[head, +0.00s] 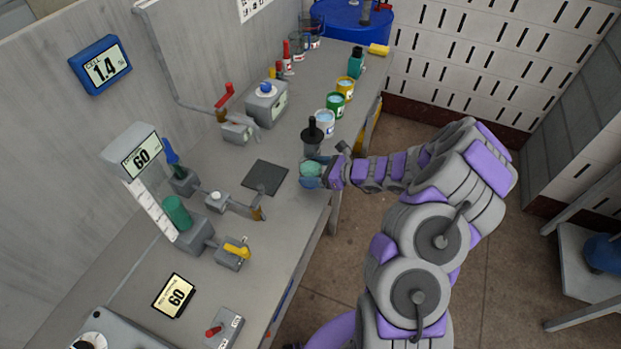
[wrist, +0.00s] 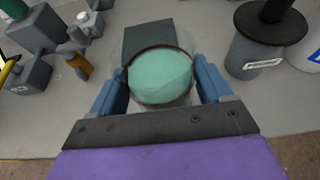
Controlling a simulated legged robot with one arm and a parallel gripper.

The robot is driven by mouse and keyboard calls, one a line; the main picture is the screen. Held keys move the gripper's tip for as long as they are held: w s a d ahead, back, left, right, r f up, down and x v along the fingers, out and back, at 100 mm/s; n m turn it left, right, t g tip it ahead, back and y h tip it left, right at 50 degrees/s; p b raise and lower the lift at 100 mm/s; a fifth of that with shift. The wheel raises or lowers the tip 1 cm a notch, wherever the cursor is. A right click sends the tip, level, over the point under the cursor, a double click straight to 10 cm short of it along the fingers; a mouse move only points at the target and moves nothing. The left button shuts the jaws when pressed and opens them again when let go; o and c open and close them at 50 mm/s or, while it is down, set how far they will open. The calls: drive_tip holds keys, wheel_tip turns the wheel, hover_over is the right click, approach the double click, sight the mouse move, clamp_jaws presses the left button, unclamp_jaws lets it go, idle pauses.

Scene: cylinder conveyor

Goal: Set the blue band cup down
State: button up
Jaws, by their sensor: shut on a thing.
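My gripper (head: 317,173) is shut on a clear cup (head: 311,168) filled with pale green stuff, near the bench's front edge. In the wrist view the cup (wrist: 160,77) sits between the two blue fingers (wrist: 162,88), with a dark ring around its rim. The fingers hide its sides, so I cannot make out a blue band. The cup looks upright; I cannot tell whether its base touches the bench. A dark square pad (head: 265,177) lies left of the cup in the head view, and beyond it in the wrist view (wrist: 158,38).
A grey cylinder with a black knob (head: 312,136) stands close behind the cup. White (head: 325,122), green (head: 336,104) and yellow (head: 345,90) banded cups line the edge farther back. A valve fixture (head: 238,204) with an orange tip stands left of the gripper. Bare bench lies around the pad.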

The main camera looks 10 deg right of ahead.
drive_tip(key=shift+w, duration=0.35)
drive_tip(key=f, duration=0.1)
drive_tip(key=f+b, duration=0.1)
drive_tip(key=f, duration=0.1)
drive_tip(key=shift+d+f, duration=0.3)
drive_tip(key=shift+d, duration=0.05)
drive_tip(key=shift+a, duration=0.5)
drive_tip(key=o, duration=0.9)
drive_tip(key=shift+o, duration=1)
drive_tip(key=shift+d, duration=0.35)
drive_tip(key=shift+s+d+r, duration=0.25)
drive_tip(key=shift+s+d, duration=0.05)
drive_tip(key=p+v, duration=0.3)
drive_tip(key=v, duration=0.8)
drive_tip(key=s+a+r+n+g, duration=0.9)
drive_tip(key=s+a+r+n, duration=0.5)
drive_tip(key=a+r+n, duration=0.3)
drive_tip(key=s+d+r+n+h, duration=0.1)
drive_tip(key=s+d+n+h, duration=0.1)
drive_tip(key=s, duration=0.5)
drive_tip(key=s+d+r+n+h, duration=0.2)
drive_tip(key=s+d+n+h, duration=0.1)
drive_tip(key=s+h, duration=0.2)
drive_tip(key=s+d+r+n+h, duration=0.1)
drive_tip(key=s+d+n+h, duration=0.1)
drive_tip(key=s, duration=0.7)
drive_tip(key=shift+s+d+r+n+g+h, duration=0.3)
drive_tip(key=shift+s+n+g+h, duration=0.1)
drive_tip(key=shift+n+h, duration=0.4)
